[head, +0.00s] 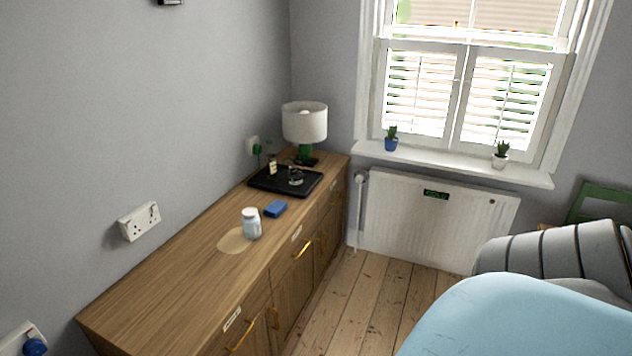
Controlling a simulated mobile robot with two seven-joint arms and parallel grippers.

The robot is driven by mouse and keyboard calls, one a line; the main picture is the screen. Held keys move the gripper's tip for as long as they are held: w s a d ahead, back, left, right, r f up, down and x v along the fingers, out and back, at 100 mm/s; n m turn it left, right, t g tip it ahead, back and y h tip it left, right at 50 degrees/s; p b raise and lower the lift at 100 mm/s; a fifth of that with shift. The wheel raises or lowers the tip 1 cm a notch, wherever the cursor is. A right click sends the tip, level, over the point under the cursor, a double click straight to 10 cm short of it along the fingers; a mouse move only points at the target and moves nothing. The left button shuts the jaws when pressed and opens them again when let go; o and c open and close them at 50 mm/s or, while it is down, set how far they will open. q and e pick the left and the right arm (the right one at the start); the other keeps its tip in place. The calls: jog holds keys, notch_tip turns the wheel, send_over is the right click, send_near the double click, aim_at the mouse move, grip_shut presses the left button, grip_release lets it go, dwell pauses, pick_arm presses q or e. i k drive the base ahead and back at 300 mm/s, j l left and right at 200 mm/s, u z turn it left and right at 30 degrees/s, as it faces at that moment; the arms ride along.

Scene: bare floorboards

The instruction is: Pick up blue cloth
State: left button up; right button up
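A small dark blue block-shaped item (276,208), possibly the folded blue cloth, lies on the wooden sideboard (180,285) near its front edge. It sits just beyond a white jar (251,223) and in front of a black tray (262,183). A large light blue cover (520,322) lies at the bottom right, draped over something bed-like; its lower part is cut off by the frame. I cannot tell for sure which blue thing is the cloth. Neither of my grippers is in view.
The tray holds a small bottle (272,166) and a glass item (295,177). A lamp (305,124) stands behind. A radiator (432,222) is under the window. Bare floorboards (365,300) lie between sideboard and bed. The sideboard's near end is clear.

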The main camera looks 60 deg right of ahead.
aim_at(275, 208)
jog(key=z, duration=1.45)
